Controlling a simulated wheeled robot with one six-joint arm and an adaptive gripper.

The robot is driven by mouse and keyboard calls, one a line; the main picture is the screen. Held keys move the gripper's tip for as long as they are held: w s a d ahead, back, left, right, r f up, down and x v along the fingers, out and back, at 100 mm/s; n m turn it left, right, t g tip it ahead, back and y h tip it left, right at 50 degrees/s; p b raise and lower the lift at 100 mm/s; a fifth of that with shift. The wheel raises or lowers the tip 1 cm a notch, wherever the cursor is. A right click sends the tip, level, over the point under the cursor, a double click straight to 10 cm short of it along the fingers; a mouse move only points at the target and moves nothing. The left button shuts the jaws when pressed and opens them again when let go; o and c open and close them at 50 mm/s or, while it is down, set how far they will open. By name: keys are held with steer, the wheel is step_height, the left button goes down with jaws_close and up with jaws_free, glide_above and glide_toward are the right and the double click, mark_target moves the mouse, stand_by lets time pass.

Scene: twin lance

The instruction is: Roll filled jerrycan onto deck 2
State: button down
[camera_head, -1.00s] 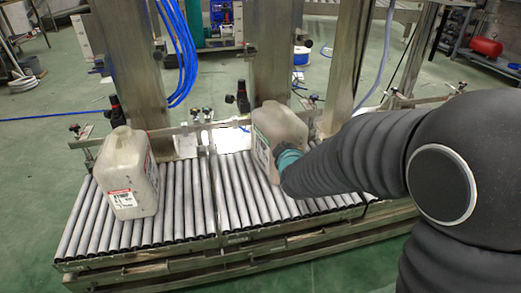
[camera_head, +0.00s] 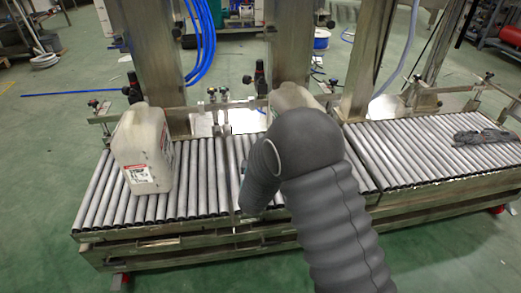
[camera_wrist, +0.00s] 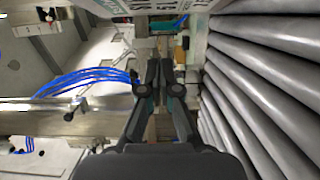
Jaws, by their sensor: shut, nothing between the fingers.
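A whitish jerrycan (camera_head: 143,150) with a red-and-white label stands upright on the left roller deck (camera_head: 100,197). A second whitish jerrycan (camera_head: 292,97) stands on the rollers further right, mostly hidden behind my arm. In the wrist view a pale surface with printed lettering, seemingly a jerrycan label (camera_wrist: 180,35), shows at the top, beyond the fingertips. My gripper (camera_wrist: 160,68) is shut and empty, with rollers (camera_wrist: 255,90) to its right. Whether it touches the jerrycan I cannot tell. In the head view my arm hides the gripper.
The right roller deck (camera_head: 410,150) is bare except for a crumpled grey item (camera_head: 487,136) at its far end. Steel posts (camera_head: 290,45) and a rail with clamps (camera_head: 222,105) line the back. Blue hoses (camera_head: 200,45) hang between posts, also in the wrist view (camera_wrist: 90,80).

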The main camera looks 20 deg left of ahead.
steer(key=w+d, duration=0.1)
steer(key=w, duration=0.7)
steer(key=shift+d, duration=0.3)
